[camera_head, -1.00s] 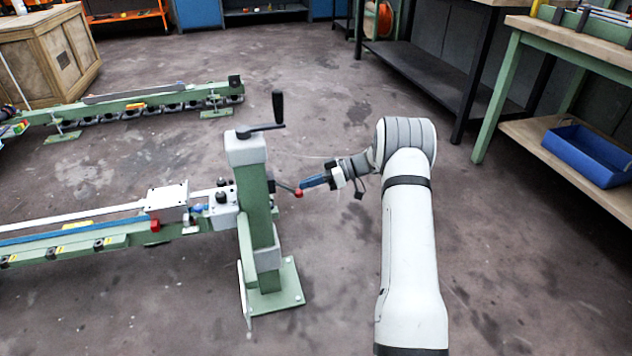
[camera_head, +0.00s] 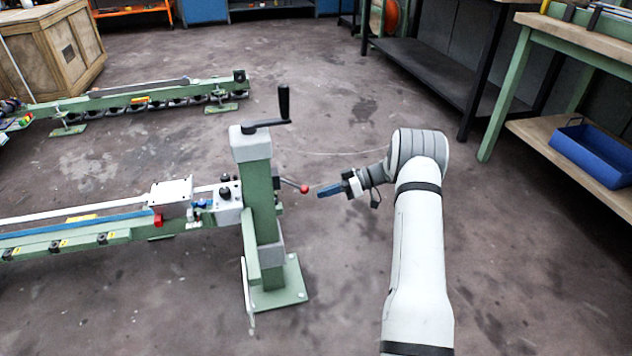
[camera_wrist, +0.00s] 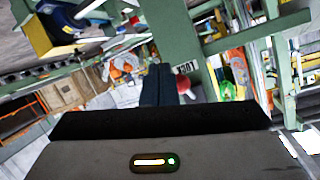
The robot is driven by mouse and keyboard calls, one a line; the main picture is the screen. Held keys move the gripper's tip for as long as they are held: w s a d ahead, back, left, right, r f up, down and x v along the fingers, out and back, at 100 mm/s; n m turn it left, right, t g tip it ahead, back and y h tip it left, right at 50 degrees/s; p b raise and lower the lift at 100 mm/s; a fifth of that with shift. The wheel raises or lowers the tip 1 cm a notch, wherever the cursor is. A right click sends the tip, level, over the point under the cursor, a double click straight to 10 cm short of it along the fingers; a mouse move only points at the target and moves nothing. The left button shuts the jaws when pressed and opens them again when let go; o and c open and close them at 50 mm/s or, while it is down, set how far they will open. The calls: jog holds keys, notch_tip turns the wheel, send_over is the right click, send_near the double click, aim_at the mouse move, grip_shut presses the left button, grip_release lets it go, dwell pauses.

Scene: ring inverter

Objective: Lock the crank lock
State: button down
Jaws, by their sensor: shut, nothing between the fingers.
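The crank lock appears to be the lever with a red ball knob (camera_head: 304,188) on the right side of the green post (camera_head: 262,205). A black-handled crank (camera_head: 283,103) stands on top of the post. My gripper (camera_head: 320,192) is shut and empty, its blue-grey fingers pointing left at the knob with a small gap between. In the wrist view, the dark shut fingers (camera_wrist: 158,85) point ahead, and the red knob (camera_wrist: 184,84) shows just to their right, partly hidden by them.
The ring inverter's rail (camera_head: 90,240) runs left from the post. A red knob (camera_head: 158,219) hangs below its metal block. Another green rail (camera_head: 140,98) lies behind. A workbench with a blue bin (camera_head: 592,155) stands at right. Floor around the post's right side is clear.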

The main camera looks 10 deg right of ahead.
jog(key=d, duration=0.5)
jog(key=shift+s+f, duration=0.1)
jog(key=shift+f, duration=0.1)
jog(key=shift+r, duration=0.1)
